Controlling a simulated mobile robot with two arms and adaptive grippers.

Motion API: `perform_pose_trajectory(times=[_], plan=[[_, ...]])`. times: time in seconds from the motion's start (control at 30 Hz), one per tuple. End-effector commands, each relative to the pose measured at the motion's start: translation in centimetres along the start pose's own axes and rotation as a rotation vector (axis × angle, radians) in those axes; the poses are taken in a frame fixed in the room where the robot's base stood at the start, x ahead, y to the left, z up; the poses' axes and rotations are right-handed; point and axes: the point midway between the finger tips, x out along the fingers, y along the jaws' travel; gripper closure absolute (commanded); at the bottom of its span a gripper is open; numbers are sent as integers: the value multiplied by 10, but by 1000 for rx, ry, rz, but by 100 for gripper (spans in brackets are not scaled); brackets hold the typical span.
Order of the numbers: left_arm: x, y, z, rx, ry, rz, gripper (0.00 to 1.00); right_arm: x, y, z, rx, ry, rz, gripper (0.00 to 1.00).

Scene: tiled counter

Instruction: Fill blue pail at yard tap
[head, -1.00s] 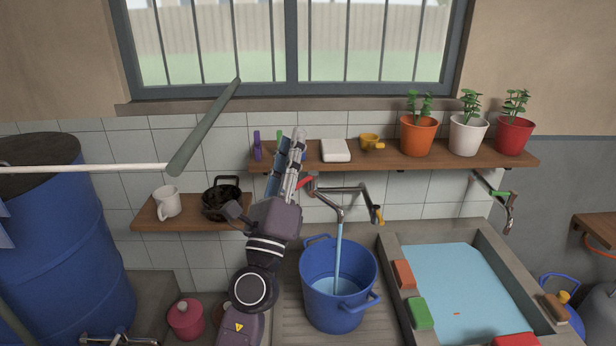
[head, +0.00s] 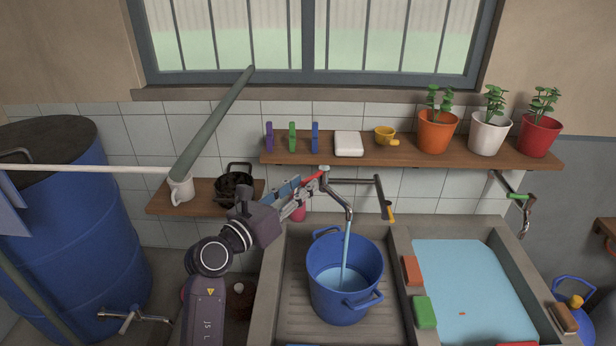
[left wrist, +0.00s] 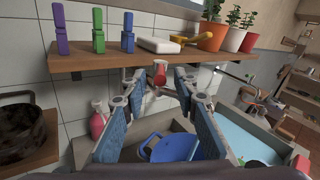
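The blue pail (head: 330,296) stands upright in the left basin under the tap spout (head: 340,196). A stream of water (head: 346,245) runs from the spout into it, and water covers its bottom part. The tap's red handle (head: 312,182) is at the wall end of the tap. My left gripper (head: 308,187) points at this handle from the left. In the left wrist view, its blue-padded fingers are apart, with the red handle (left wrist: 160,73) between or just beyond the tips; contact is unclear. The pail (left wrist: 172,148) shows below the fingers. My right gripper is not in view.
A wooden shelf (head: 400,152) with pegs, soap, a yellow cup and potted plants runs above the tap. A swivel pipe (head: 372,182) reaches right. The right basin (head: 460,285) holds water. A mug and black pot stand on a lower shelf (head: 212,196). A grey-green bar (head: 210,125) crosses the upper left.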

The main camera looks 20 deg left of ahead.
Motion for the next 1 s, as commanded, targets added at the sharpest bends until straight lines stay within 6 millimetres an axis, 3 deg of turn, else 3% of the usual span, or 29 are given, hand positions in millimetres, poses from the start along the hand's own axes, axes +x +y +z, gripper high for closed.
perform_pose_trajectory(times=[0.2,0.53,0.8,1.0], plan=[[24,0,1,-1,-1,0,73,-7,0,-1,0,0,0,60],[28,0,0,0,-1,0,73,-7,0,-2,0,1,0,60],[27,0,0,0,-1,0,100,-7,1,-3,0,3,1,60],[27,0,0,0,-1,0,100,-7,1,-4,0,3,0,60]])
